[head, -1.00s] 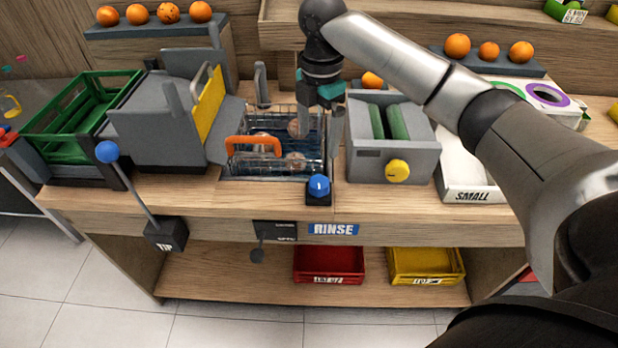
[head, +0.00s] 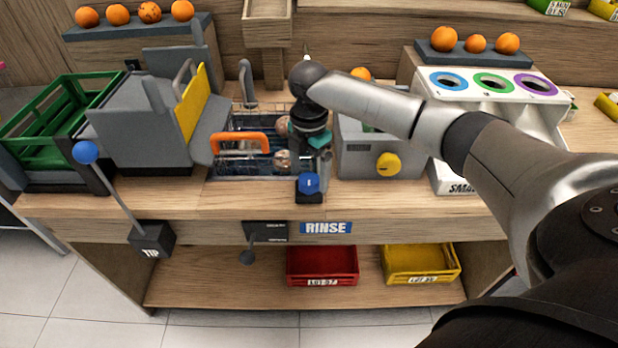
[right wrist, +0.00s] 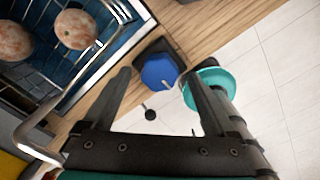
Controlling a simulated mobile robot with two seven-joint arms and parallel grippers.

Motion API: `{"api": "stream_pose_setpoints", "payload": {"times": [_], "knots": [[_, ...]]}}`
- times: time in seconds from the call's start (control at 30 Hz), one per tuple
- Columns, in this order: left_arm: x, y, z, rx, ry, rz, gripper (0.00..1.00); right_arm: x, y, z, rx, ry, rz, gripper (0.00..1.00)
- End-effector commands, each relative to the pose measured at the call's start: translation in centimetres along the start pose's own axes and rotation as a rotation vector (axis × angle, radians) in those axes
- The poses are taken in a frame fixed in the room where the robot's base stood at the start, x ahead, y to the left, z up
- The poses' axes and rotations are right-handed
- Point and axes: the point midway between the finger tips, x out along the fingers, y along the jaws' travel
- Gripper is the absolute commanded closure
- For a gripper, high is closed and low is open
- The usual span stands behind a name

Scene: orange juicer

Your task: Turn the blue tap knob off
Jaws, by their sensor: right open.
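The blue tap knob (head: 309,183) sits on a dark base at the bench's front edge, above the RINSE label. It also shows in the right wrist view (right wrist: 160,71), with a small pale mark on its face. My right gripper (head: 314,162) points down, just above and behind the knob in the head view. In the right wrist view its open fingers (right wrist: 157,77) lie on either side of the knob, with nothing between them but the knob in line of sight. I cannot tell whether they touch it. My left gripper is not in view.
A wire basket with an orange handle (head: 240,143) and round fruits stands in the sink left of the gripper. A grey box with a yellow knob (head: 388,164) stands close on the right. A lever with a blue ball (head: 86,152) is at the left.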

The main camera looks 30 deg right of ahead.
Motion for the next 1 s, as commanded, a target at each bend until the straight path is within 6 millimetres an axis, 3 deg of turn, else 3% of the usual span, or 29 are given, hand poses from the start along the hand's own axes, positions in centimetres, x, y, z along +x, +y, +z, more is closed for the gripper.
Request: {"api": "stream_pose_setpoints", "payload": {"times": [0.13, 0.43, 1.0], "knots": [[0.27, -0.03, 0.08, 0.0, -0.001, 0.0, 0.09, 1.06, 0.01, -0.03, 0.0, 0.0, 0.0, 0.09], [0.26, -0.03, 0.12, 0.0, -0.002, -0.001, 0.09, 1.2, 0.01, -0.02, 0.0, 0.0, 0.001, 0.09], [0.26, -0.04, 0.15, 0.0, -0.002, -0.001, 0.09, 1.17, -0.01, 0.0, 0.0, 0.0, 0.0, 0.73]]}}
